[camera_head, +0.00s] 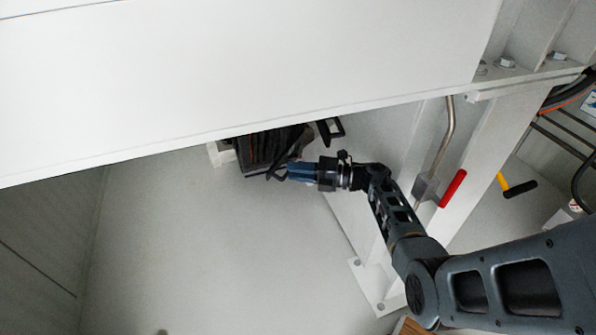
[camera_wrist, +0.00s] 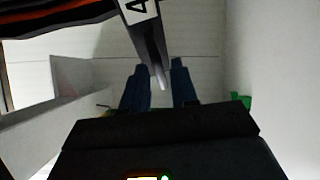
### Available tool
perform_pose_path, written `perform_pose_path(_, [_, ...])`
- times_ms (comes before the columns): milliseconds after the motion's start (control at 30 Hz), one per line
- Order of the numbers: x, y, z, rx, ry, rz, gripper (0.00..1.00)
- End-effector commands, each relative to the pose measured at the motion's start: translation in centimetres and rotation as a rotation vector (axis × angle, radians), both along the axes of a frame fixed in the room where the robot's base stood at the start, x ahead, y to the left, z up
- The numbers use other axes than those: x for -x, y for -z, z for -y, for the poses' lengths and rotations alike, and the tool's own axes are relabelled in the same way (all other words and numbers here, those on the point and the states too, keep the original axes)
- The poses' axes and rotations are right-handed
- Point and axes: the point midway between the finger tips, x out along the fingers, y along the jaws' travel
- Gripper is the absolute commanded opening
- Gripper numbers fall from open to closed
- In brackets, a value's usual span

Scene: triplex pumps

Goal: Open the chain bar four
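A dark grey bar (camera_wrist: 150,50) with a white label bearing a black "4" hangs from the top of the wrist view. Its rounded lower tip lies across the gap between my gripper's two blue fingers (camera_wrist: 160,85). The fingers stand apart, with pale floor showing between them; I cannot tell whether either touches the bar. In the head view my gripper (camera_head: 290,172) points left, beside a dark ribbed block (camera_head: 262,150) under the white panel's edge. Thin dark bars hang near the fingertips, but their labels cannot be read there.
A large white panel (camera_head: 240,70) overhangs the block. A red-handled lever (camera_head: 452,188) and a yellow-and-black handle (camera_head: 515,187) are right of my wrist. A white post (camera_head: 480,180) stands behind my arm. The floor at left (camera_head: 200,260) is mostly clear.

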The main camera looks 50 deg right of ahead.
Motion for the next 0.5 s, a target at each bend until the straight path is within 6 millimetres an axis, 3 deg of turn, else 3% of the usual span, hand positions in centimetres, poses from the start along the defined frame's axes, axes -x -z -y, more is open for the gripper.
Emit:
perform_pose_path(100, [-0.01, -0.03, -0.01, 0.0, 0.0, 0.001, 0.38])
perform_pose_path(500, [-0.55, -0.16, -0.54, -0.013, 0.044, 0.007, 0.38])
